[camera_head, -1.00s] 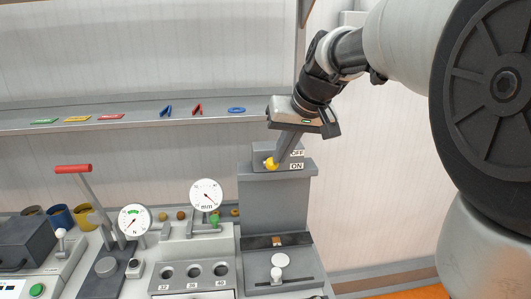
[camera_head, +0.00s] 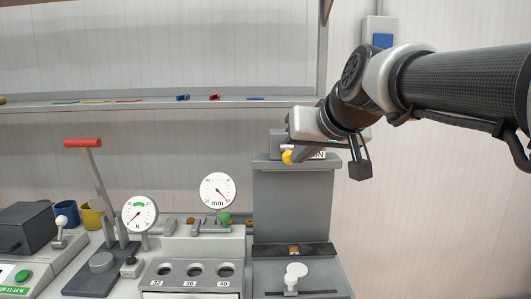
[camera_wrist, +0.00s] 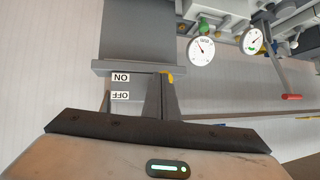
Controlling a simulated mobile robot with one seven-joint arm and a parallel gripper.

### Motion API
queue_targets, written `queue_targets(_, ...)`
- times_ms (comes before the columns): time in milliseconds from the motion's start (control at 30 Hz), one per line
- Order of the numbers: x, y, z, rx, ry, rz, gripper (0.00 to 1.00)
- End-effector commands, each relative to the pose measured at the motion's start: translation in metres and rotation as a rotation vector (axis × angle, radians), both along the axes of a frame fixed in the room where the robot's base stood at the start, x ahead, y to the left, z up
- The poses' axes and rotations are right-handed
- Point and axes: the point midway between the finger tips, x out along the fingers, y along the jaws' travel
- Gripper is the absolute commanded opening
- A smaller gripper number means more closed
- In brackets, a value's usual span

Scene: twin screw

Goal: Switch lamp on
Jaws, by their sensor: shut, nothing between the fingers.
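The switch is a grey box (camera_head: 280,143) on top of a grey pillar, with a yellow-tipped lever (camera_head: 288,157). Its ON label (camera_head: 319,155) shows partly in the head view; my gripper covers the rest. In the wrist view, the ON label (camera_wrist: 121,77) and OFF label (camera_wrist: 121,95) appear upside down. The yellow tip (camera_wrist: 168,77) there lies level with ON, right at my fingertips. My gripper (camera_wrist: 160,76) is shut and empty, in front of the box. I cannot tell whether the fingers touch the lever. No lamp can be made out.
The pillar (camera_head: 293,205) stands at the back of the bench. To its left are two dial gauges, mm (camera_head: 217,190) and N (camera_head: 139,213), and a red-handled lever (camera_head: 83,143). A shelf (camera_head: 150,106) runs along the wall. Space right of the pillar is clear.

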Motion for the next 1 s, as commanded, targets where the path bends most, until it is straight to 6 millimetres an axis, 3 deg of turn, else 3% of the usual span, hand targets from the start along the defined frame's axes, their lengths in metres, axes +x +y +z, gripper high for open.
queue_targets(33, 0.000, 0.000, -0.011, 0.000, 0.000, 0.000, 0.00)
queue_targets(167, -0.001, 0.000, -0.019, -0.001, 0.001, -0.001, 0.00)
queue_targets(1000, -0.001, 0.000, 0.002, 0.000, 0.003, -0.001, 0.00)
